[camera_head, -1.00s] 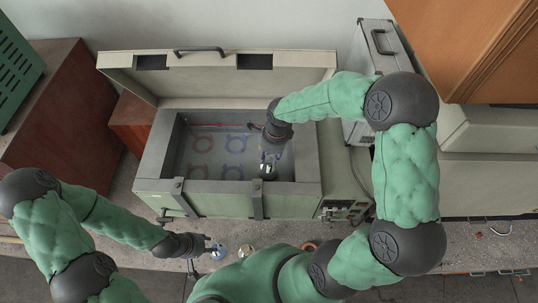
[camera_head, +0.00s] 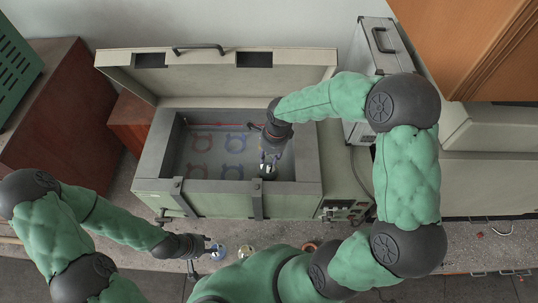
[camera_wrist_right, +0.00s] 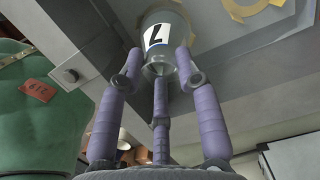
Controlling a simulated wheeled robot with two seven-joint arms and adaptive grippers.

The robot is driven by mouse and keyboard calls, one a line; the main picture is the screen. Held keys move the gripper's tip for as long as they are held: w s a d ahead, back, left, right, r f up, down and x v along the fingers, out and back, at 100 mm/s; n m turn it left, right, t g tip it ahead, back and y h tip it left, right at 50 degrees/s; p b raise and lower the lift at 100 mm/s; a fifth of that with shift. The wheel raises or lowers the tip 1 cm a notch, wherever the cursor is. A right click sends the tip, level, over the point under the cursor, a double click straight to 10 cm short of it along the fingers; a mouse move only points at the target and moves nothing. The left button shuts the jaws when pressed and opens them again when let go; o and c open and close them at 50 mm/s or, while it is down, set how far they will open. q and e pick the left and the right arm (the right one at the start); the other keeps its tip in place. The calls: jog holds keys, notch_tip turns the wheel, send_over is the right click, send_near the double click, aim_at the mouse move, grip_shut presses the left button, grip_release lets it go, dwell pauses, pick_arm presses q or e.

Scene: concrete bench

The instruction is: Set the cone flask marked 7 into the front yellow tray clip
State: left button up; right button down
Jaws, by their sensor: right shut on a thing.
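The cone flask marked 7 (camera_wrist_right: 163,45) is held by its neck between the fingers of my right gripper (camera_wrist_right: 158,75). It is grey, with a white label bearing a dark 7. In the head view, my right gripper (camera_head: 268,168) reaches down into the open chest, over the right part of the tray. One yellow tray clip (camera_wrist_right: 248,8) shows at the top of the wrist view, and more yellow shows behind the flask. I cannot tell whether the flask touches a clip. My left gripper (camera_head: 208,246) hangs in front of the chest; its fingers are too small to read.
Red clips (camera_head: 202,142) and blue clips (camera_head: 237,143) lie on the tray floor left of my right gripper. The chest's front wall (camera_head: 226,187) stands close to the gripper. Its lid (camera_head: 215,75) is up. Small items (camera_head: 245,250) sit on the bench in front.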

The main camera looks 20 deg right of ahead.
jog(key=shift+f+b, duration=1.35)
jog(key=shift+b, duration=0.1)
dwell(0.5)
jog(key=shift+c, duration=1)
grip_release()
jog(key=shift+r, duration=0.1)
jog(key=shift+r+p, duration=2.55)
jog(key=shift+r, duration=1.9)
jog(key=shift+s+f, duration=0.1)
jog(key=shift+f, duration=0.05)
